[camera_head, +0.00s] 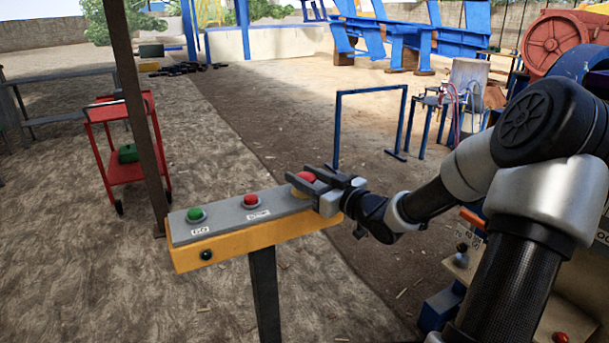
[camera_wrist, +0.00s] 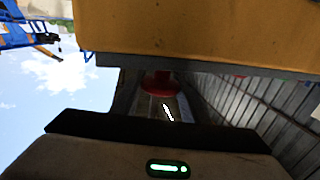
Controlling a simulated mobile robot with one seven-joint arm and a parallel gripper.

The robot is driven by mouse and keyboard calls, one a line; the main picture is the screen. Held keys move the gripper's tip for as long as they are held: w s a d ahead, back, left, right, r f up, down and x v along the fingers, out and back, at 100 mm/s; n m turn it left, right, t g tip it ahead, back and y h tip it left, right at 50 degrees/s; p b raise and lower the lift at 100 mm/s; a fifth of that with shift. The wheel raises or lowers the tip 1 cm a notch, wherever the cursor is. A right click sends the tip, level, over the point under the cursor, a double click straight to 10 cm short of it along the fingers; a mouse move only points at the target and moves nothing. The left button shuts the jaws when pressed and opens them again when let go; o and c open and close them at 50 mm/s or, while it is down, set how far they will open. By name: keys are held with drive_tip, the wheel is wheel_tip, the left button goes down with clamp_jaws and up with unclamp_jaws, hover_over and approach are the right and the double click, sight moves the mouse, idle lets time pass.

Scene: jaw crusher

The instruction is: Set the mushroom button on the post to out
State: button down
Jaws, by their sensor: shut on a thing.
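The red mushroom button (camera_head: 304,180) sits at the right end of the grey-topped, yellow-sided panel (camera_head: 222,243) on the post (camera_head: 264,295). My gripper (camera_head: 305,181) reaches in from the right at the panel's height, with its fingers around the mushroom button and shut on it. The fingers partly hide the button. In the wrist view the red button (camera_wrist: 157,82) shows between the fingers, under the yellow panel side (camera_wrist: 200,30). I cannot tell from these frames whether the button is in or out.
A green button (camera_head: 195,214) and a smaller red button (camera_head: 250,200) are on the same panel, left of my gripper. A dark pole (camera_head: 138,110) stands just behind the panel's left end. A red cart (camera_head: 125,165) is at the left, and a blue frame (camera_head: 370,92) stands behind.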

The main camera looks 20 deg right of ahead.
drive_tip(key=shift+r, duration=0.25)
drive_tip(key=c, duration=1)
unclamp_jaws()
drive_tip(key=p+v, duration=0.2)
drive_tip(key=v, duration=1.5)
drive_tip(key=shift+s+d+p, duration=0.1)
drive_tip(key=shift+s+p, duration=0.1)
drive_tip(key=shift+p, duration=0.15)
